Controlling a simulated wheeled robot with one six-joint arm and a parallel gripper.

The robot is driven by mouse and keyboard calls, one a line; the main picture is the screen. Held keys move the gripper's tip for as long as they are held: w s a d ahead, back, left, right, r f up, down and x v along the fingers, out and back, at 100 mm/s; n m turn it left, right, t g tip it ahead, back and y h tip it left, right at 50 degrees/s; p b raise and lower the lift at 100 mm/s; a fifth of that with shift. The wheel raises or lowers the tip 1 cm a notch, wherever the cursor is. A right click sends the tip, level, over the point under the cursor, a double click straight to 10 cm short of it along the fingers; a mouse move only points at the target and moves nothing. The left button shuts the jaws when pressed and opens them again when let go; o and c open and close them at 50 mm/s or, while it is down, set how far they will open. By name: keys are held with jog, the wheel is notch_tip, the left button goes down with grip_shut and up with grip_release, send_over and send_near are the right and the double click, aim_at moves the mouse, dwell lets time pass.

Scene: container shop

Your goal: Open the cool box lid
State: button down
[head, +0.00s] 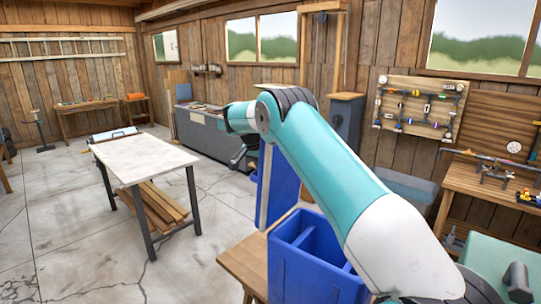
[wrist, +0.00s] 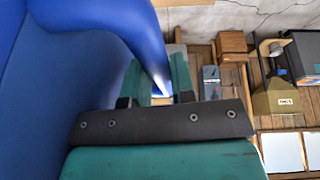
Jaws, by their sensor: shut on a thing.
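The blue cool box (head: 312,275) stands on a wooden bench in the head view, open at the top, with inner dividers showing. Behind it, partly hidden by my arm, a blue panel (head: 284,185) with a pale edge stands upright; it looks like the raised lid. In the wrist view a large blue surface (wrist: 60,75) fills the left side, and its edge runs between the teal fingers of my gripper (wrist: 157,88). My gripper is shut on this blue edge, which seems to be the lid. The fingertips are hidden in the head view.
A wooden workbench (head: 490,190) is at the right. The wrist view shows a wooden block (wrist: 232,42) and a tan labelled box (wrist: 278,103) at the right.

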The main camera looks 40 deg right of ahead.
jog(key=shift+w+a+f+p, duration=0.15)
jog(key=shift+w+f+p, duration=0.7)
jog(key=shift+f+p, duration=0.25)
jog(key=c, duration=1.2)
grip_release()
jog(key=shift+o, duration=1.2)
jog(key=shift+w+f, duration=0.15)
jog(key=v, duration=0.8)
jog(key=shift+b, duration=0.3)
